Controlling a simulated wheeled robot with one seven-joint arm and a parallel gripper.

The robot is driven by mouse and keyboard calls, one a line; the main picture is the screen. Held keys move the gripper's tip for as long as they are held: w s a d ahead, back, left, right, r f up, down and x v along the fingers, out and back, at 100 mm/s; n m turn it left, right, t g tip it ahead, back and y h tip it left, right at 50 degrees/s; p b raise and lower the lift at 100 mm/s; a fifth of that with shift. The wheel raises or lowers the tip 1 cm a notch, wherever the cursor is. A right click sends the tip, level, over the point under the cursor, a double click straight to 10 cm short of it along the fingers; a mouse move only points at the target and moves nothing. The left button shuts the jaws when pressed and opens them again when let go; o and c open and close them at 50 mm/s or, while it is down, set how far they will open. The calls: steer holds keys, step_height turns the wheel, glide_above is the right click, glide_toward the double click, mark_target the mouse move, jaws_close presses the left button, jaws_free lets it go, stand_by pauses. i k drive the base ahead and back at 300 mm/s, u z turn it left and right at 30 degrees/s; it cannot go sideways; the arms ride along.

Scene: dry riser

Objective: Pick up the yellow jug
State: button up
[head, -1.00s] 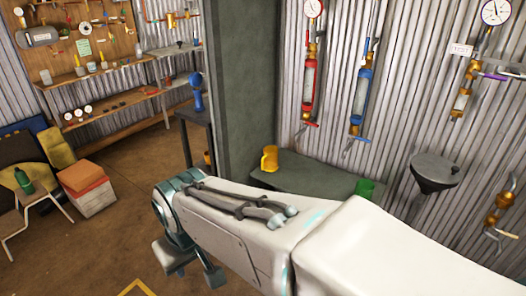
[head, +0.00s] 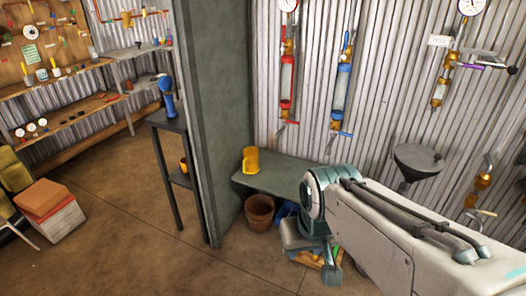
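The yellow jug (head: 250,160) stands upright at the left end of a dark green bench (head: 278,178) against the corrugated wall, close to a green pillar. My arm reaches in from the lower right, and its far end is to the right of the jug, apart from it. The right part of the bench is hidden behind my arm.
A green pillar (head: 212,120) stands just left of the bench. A terracotta pot (head: 260,212) is on the floor below the bench. A narrow dark stand (head: 165,120) holds a blue item (head: 167,98). A grey funnel (head: 418,160) is on the wall at right.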

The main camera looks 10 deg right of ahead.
mark_target(251, 163)
steer(key=z, duration=0.05)
steer(key=i, duration=1.15)
steer(key=u, duration=0.3)
steer(key=i, duration=1.3)
steer(key=u, duration=0.3)
